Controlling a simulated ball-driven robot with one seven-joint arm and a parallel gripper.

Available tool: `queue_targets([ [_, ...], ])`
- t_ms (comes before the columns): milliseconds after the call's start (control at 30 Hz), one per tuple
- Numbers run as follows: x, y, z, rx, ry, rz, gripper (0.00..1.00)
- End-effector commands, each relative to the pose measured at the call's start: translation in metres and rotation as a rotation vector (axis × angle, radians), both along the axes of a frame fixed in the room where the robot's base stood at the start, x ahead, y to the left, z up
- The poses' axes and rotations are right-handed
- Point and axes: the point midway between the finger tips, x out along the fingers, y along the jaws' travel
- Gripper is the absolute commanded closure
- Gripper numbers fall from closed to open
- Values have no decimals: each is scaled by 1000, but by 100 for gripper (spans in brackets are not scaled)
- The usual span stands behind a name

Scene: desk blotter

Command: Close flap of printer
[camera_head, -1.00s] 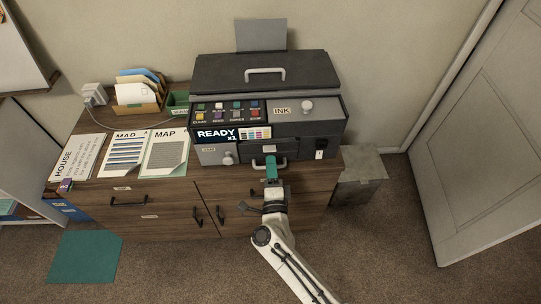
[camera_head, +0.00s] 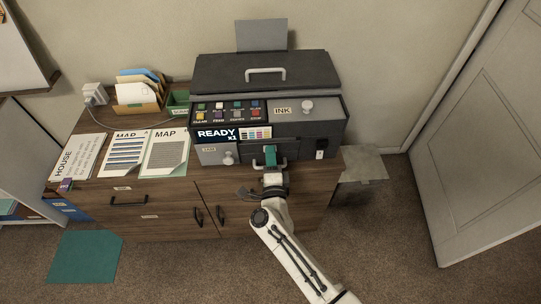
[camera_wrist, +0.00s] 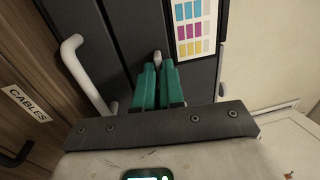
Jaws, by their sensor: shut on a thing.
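The dark grey printer (camera_head: 312,131) stands on the wooden cabinet, its top lid down with a pale handle (camera_head: 265,73). My gripper (camera_head: 270,150) is at the middle of the printer's lower front, its green fingers close together. In the wrist view, the fingers (camera_wrist: 158,70) are shut on a small pale grey tab (camera_wrist: 157,56) against the dark front. A pale bar handle (camera_wrist: 74,62) shows left of the fingers there, apart from them. The fingers and wrist hide part of the front, so I cannot tell how far the flap stands open.
A small white knob (camera_head: 228,159) is on a light panel left of my gripper. Papers (camera_head: 163,154) and a letter holder (camera_head: 139,96) lie to the left on the cabinet (camera_head: 150,198). A grey box (camera_head: 362,165) stands right of the cabinet. Carpet in front is mostly clear.

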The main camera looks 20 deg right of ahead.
Motion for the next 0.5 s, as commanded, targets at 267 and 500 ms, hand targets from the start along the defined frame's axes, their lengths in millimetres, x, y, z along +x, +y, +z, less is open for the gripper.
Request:
queue_targets([
  [267,0,0,-1,0,1,0,100],
  [500,2,0,8,11,34,1,100],
])
